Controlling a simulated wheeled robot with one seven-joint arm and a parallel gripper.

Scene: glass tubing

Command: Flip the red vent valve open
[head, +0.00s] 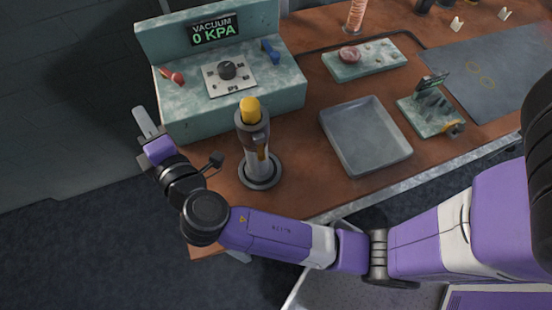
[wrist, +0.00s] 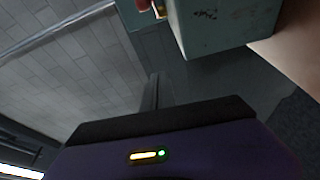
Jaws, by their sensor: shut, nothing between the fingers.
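The red vent valve (head: 173,77) is a small red lever at the left end of the top of the green vacuum console (head: 285,90). Its red end points toward the upper left. My gripper (head: 143,113) is shut and empty, out past the console's left end. It is apart from the valve and nearer the front. In the wrist view the shut fingers (wrist: 156,84) point up the picture. A red and brass piece of the valve (wrist: 158,8) shows at the top edge there, mostly cut off, beside the console's corner (wrist: 205,30).
The console also carries a black knob (head: 227,70), a blue lever (head: 270,51) and a display (head: 214,31) reading 0 KPA. A yellow-topped cylinder on a round stand (head: 262,174) is right of my wrist. A grey tray (head: 366,136) lies farther right. Open floor lies left of the bench.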

